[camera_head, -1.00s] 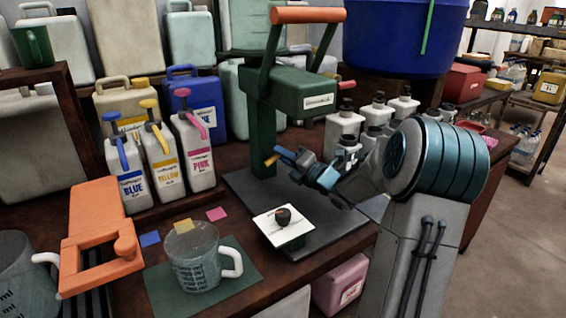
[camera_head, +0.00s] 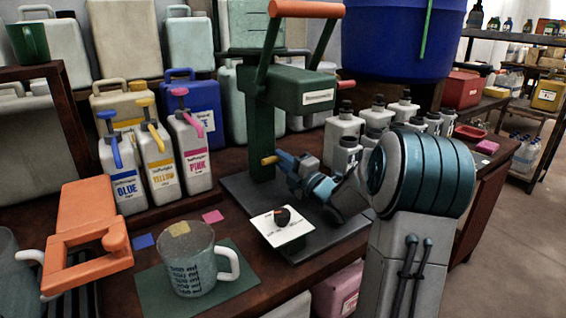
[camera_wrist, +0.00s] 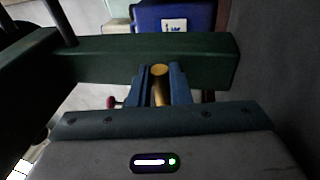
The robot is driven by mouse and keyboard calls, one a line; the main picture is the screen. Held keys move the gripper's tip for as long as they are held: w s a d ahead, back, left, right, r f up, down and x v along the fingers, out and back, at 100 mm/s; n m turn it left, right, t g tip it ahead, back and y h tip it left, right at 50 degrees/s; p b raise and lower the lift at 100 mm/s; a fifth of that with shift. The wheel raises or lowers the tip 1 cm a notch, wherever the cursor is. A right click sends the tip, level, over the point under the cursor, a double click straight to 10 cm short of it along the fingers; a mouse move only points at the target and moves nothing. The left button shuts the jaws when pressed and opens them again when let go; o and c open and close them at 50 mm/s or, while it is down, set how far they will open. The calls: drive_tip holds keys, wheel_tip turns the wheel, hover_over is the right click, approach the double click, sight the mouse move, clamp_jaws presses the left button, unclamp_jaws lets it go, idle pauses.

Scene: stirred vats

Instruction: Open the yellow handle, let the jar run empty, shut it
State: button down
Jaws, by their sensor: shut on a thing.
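The yellow handle (camera_head: 269,160) is a short yellow bar that sticks out beside the post of a green press-like stand (camera_head: 262,130). In the wrist view the yellow handle (camera_wrist: 159,71) shows its round end between two blue jaws. My gripper (camera_head: 278,160) is shut on it, and it also shows in the wrist view (camera_wrist: 160,80). A clear measuring jug (camera_head: 193,268) with a white handle stands on a green mat (camera_head: 150,290) at the front. I cannot tell for sure which vessel is the jar, nor see any liquid running.
Blue, yellow and pink pump bottles (camera_head: 190,155) stand left of the stand. Several white bottles (camera_head: 342,140) stand behind my arm. A white tile (camera_head: 275,235) with a dark knob sits in front. A large blue vat (camera_head: 395,40) is at the upper right.

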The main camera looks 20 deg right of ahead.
drive_tip(key=c, duration=1.3)
unclamp_jaws()
drive_tip(key=shift+c, duration=0.2)
wheel_tip(320, 180, up, 5)
drive_tip(key=shift+f+p, duration=0.2)
drive_tip(key=shift+p, duration=0.75)
drive_tip(key=s+d+r+p, duration=0.2)
drive_tip(key=s+d+r, duration=0.4)
drive_tip(key=s+d, duration=0.2)
drive_tip(key=shift+d+r, duration=0.15)
drive_tip(key=shift+d, duration=0.1)
drive_tip(key=shift+p, duration=0.35)
